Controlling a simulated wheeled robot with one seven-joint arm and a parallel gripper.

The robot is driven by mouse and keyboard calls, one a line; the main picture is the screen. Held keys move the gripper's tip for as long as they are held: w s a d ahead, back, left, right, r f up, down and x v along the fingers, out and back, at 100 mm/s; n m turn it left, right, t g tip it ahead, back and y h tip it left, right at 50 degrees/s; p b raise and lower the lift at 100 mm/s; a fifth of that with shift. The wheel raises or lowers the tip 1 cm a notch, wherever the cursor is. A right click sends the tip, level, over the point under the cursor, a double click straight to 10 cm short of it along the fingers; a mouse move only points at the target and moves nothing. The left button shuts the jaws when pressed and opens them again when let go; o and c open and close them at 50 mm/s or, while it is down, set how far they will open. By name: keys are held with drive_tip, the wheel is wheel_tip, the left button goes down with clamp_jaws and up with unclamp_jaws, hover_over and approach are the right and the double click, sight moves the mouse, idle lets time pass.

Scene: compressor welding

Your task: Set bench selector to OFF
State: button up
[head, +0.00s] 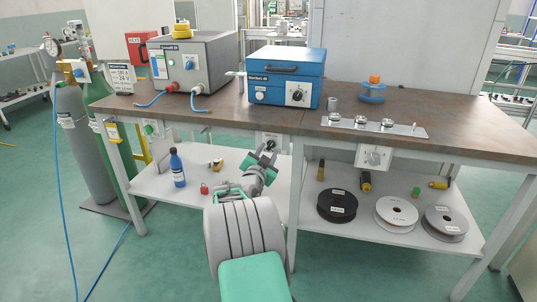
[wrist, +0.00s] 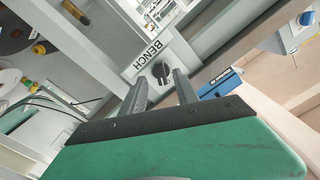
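The bench selector (wrist: 161,70) is a black rotary knob on a light plate marked BENCH, seen in the wrist view. In the head view its plate (head: 270,138) hangs under the front edge of the workbench, partly hidden by my gripper. My gripper (head: 264,157) is just below and in front of it. In the wrist view my gripper (wrist: 160,80) is open, its two dark fingers apart with the knob between their tips in the picture. I cannot tell whether they touch it. The position marks around the knob are too small to read.
Another knob plate (head: 374,157) hangs under the bench further right. The blue box (head: 287,75) and grey machine (head: 193,62) stand on the bench top (head: 440,115). Below, the shelf (head: 265,205) holds a blue bottle (head: 177,167) and several spools. Gas cylinders (head: 80,140) stand left.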

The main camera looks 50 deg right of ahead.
sight(271, 145)
drive_tip(key=x, duration=0.2)
drive_tip(key=shift+w+d, duration=0.1)
drive_tip(key=shift+d, duration=0.15)
clamp_jaws()
drive_tip(key=shift+a, duration=0.15)
